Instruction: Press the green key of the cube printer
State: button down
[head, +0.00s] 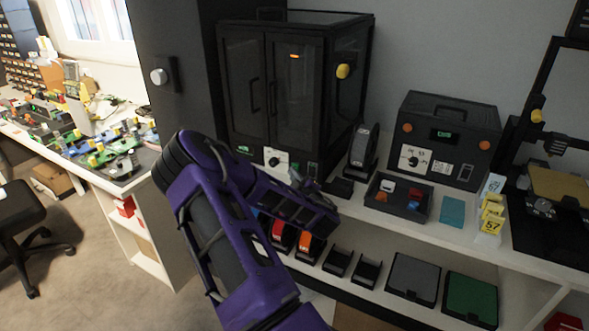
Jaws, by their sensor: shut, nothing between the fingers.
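The cube-shaped black printer (296,85) with two glazed doors stands at the back centre of the white bench, doors closed, an orange light glowing inside. Its front base carries a small green-lit display (244,149), a white dial plate (277,158) and a small grey panel at the right.
A black spool (363,148) stands right of the printer. A black dial box (440,140) and a parts tray (398,197) sit further right, with yellow tags (491,217) and an open-frame printer (551,180).

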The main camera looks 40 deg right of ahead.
jog(key=shift+d, duration=0.2)
jog(key=shift+a, duration=0.15)
dwell(0.4)
jog(key=shift+s+a, duration=0.3)
jog(key=shift+a, duration=0.4)
jog(key=shift+a, duration=0.1)
jog(key=shift+s+a, duration=0.3)
jog(key=shift+a, duration=0.45)
jog(key=shift+s+a, duration=0.35)
jog(key=shift+a, duration=0.4)
jog(key=shift+s+a, duration=0.3)
jog(key=shift+a, duration=0.45)
